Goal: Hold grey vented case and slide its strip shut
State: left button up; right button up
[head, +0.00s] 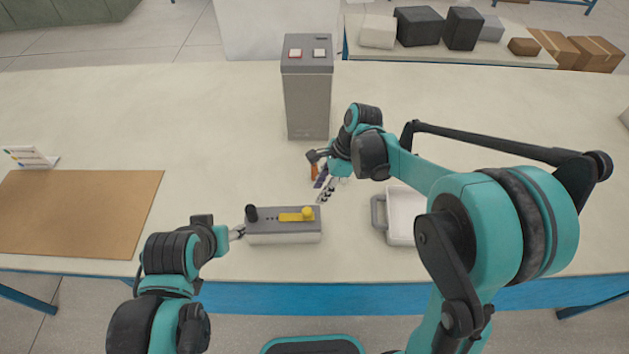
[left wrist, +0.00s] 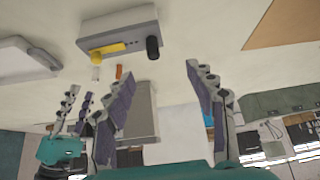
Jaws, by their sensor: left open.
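The grey vented case (head: 284,238) lies on the table in front of me, with a row of small dark holes on top. Its yellow strip (head: 290,217) has a round yellow knob at the right end. A black knob (head: 251,213) stands at the case's left end. In the left wrist view, the case (left wrist: 118,38) appears beyond the fingertips of my left gripper (left wrist: 160,82), which is open with nothing between its fingers. In the head view, my left gripper (head: 237,233) is at the case's left end. My right gripper (head: 325,188) hangs just behind the yellow knob; its finger gap is unclear.
A small orange object (head: 313,172) is behind the case by my right gripper. A white tray (head: 402,216) with a grey handle is right of the case. A grey box with two buttons (head: 308,95) stands behind. A brown mat (head: 75,210) lies left.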

pick_arm(q)
jog(key=o, duration=0.5)
jog(key=shift+w+d+r, duration=0.1)
jog(key=shift+w, duration=0.05)
jog(key=shift+o, duration=1.1)
jog(key=shift+w+d+n, duration=0.15)
jog(key=shift+w+n, duration=0.1)
jog(key=shift+n, duration=0.35)
jog(key=n+g, duration=0.7)
jog(key=n, duration=0.9)
send_over(273, 218)
notch_tip(273, 218, down, 15)
jog(key=shift+s+f, duration=0.1)
jog(key=shift+f+n, duration=0.3)
jog(key=shift+f, duration=0.25)
notch_tip(273, 218, down, 8)
jog(key=shift+r, duration=0.25)
